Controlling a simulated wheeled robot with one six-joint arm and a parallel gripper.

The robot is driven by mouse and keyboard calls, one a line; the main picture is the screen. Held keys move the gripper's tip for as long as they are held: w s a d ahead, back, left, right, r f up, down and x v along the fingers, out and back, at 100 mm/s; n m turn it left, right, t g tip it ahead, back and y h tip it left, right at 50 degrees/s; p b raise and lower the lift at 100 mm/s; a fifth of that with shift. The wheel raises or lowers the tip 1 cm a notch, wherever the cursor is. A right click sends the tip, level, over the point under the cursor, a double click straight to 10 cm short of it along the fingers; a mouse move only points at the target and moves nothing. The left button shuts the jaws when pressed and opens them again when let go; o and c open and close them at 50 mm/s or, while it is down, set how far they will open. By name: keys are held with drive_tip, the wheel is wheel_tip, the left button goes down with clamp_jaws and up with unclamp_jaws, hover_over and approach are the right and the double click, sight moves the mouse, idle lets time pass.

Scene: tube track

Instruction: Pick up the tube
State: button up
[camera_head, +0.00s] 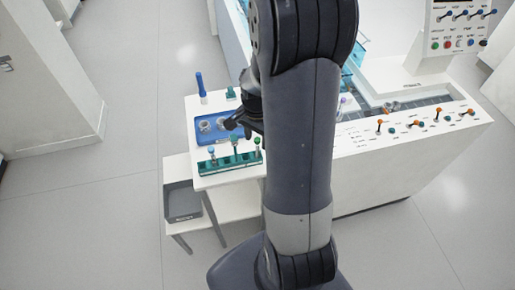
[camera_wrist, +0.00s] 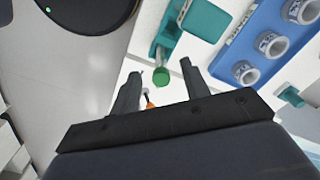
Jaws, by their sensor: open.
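A teal rack (camera_head: 240,160) stands at the front of the white table and holds upright tubes. One has a blue cap (camera_head: 211,150), and green-capped ones stand at the middle (camera_head: 234,140) and right. My gripper (camera_head: 240,126) is above the table by the rack, partly hidden by my arm. In the wrist view its two fingers (camera_wrist: 161,76) are spread apart with nothing held between them. A green cap (camera_wrist: 162,78) shows near the fingertips, by a teal rack part (camera_wrist: 167,31). I cannot tell if the fingers touch it.
A blue tray (camera_head: 208,138) with grey round holders lies behind the rack. A tall blue object (camera_head: 200,85) stands at the back left. A dark grey bin (camera_head: 182,203) sits lower left. A white console (camera_head: 400,140) with levers stands right. Floor at left is clear.

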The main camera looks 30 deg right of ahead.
sight(257, 150)
drive_tip(key=shift+w+d+f, duration=0.1)
drive_tip(key=shift+d+f, duration=0.05)
drive_tip(key=shift+f, duration=1.85)
drive_tip(key=shift+c, duration=0.5)
drive_tip(key=c, duration=0.7)
drive_tip(key=shift+r, duration=0.15)
drive_tip(key=shift+c, duration=0.2)
wheel_tip(257, 150, up, 10)
drive_tip(key=shift+f, duration=0.1)
drive_tip(key=shift+f, duration=0.15)
drive_tip(key=shift+f+b, duration=3.55)
drive_tip(key=shift+f, duration=1.1)
